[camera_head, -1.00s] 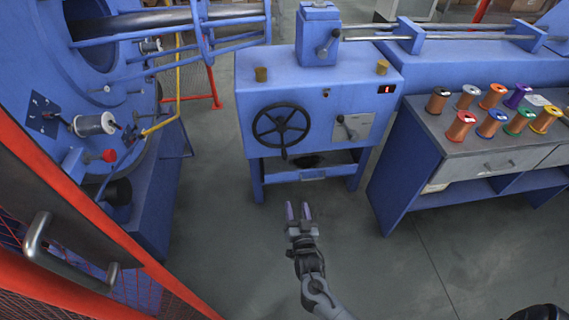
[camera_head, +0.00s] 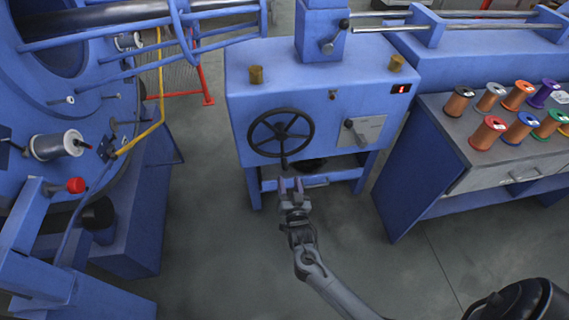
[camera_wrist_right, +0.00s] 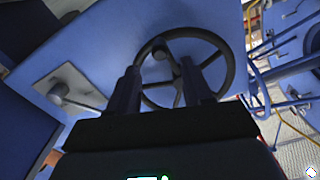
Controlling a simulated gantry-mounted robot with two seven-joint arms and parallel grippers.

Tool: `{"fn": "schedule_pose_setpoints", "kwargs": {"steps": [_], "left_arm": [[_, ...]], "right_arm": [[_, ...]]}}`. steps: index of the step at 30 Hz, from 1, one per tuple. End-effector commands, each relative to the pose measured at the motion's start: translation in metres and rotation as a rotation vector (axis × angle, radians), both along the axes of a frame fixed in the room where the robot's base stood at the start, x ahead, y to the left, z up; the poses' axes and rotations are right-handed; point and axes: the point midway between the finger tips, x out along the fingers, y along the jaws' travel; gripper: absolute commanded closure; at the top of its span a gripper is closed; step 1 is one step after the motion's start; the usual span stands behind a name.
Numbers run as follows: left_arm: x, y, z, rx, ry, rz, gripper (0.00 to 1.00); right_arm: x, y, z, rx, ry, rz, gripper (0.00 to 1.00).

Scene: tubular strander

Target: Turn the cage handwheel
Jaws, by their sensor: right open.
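The cage handwheel (camera_head: 280,133) is a black spoked wheel on the front of a blue cabinet, with a small handle (camera_head: 284,162) at its bottom rim. My right gripper (camera_head: 291,184) is open and empty, just below and in front of the wheel in the head view. In the right wrist view the wheel (camera_wrist_right: 180,72) lies beyond the two open fingers (camera_wrist_right: 163,92), which overlap its lower rim in the picture. I cannot tell from this how far the fingers are from the handle. My left gripper is not in view.
A lever on a grey plate (camera_head: 360,131) is right of the wheel. A workbench (camera_head: 463,146) with several coloured spools stands at right. The blue strander with a red knob (camera_head: 76,185) is at left. The floor (camera_head: 220,250) before the cabinet is clear.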

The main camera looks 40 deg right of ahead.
Motion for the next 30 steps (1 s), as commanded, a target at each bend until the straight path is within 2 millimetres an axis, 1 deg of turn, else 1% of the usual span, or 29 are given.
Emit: {"fn": "schedule_pose_setpoints", "kwargs": {"steps": [1, 6, 12, 15, 21, 29, 30], "left_arm": [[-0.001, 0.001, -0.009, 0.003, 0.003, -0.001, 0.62], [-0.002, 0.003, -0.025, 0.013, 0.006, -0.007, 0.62], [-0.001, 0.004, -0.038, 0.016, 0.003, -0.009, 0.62], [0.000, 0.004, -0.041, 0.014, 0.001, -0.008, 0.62], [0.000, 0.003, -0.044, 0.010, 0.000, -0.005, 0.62], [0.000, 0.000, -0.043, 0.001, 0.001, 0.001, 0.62], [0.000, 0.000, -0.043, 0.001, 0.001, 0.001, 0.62]], "right_arm": [[0.008, -0.005, -0.003, -0.003, -0.003, 0.000, 0.50], [0.033, -0.018, -0.003, -0.002, -0.004, 0.001, 0.50], [0.057, -0.032, -0.003, -0.002, -0.001, 0.000, 0.50], [0.065, -0.037, -0.002, -0.002, -0.001, 0.000, 0.50], [0.073, -0.041, -0.001, -0.001, 0.000, 0.000, 0.50], [0.073, -0.041, 0.000, -0.001, 0.000, 0.000, 0.50], [0.073, -0.041, 0.000, -0.001, 0.000, 0.000, 0.55]]}}
